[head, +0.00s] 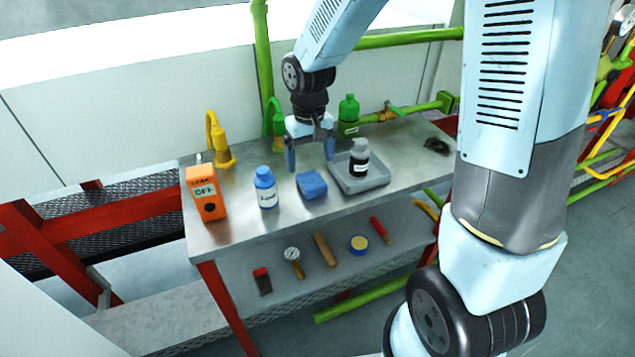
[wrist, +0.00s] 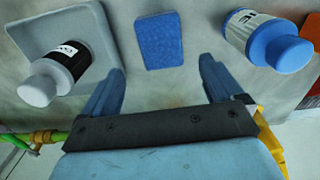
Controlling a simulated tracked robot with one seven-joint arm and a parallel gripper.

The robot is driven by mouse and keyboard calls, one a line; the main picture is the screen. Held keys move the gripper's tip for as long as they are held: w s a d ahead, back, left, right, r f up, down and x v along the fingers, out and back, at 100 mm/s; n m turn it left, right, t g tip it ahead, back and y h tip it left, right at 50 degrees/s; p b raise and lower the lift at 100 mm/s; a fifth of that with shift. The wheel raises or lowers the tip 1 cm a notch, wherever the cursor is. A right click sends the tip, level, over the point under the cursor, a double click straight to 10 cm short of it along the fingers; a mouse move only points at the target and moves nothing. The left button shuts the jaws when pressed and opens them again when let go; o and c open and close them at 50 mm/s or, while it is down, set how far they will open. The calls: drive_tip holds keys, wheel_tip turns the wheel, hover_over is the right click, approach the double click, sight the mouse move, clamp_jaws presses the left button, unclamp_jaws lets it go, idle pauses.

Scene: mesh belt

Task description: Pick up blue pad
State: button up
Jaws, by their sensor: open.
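The blue pad (head: 311,184) lies flat on the metal table top, between a blue-capped white bottle and a grey tray. In the wrist view the pad (wrist: 159,40) is a blue rounded rectangle, beyond the fingertips and roughly between them. My gripper (head: 311,168) is open above the table, just behind the pad in the head view. In the wrist view my gripper (wrist: 158,75) shows two blue fingers spread wide with nothing between them. The pad is fully visible and apart from the fingers.
The white bottle (head: 266,190) stands left of the pad. The grey tray (head: 372,185) at right holds a dark bottle (head: 359,160). An orange box (head: 206,194) stands at the left end. A green bottle (head: 348,109) is behind. A lower shelf (head: 225,277) holds several tools.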

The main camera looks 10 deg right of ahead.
sight(309, 175)
drive_tip(key=shift+w+a+f, duration=0.1)
drive_tip(key=shift+w+f, duration=0.05)
drive_tip(key=shift+f, duration=1.15)
drive_tip(key=shift+w+a+f, duration=0.1)
drive_tip(key=shift+f, duration=1.15)
drive_tip(key=shift+c, duration=0.4)
drive_tip(key=c, duration=1)
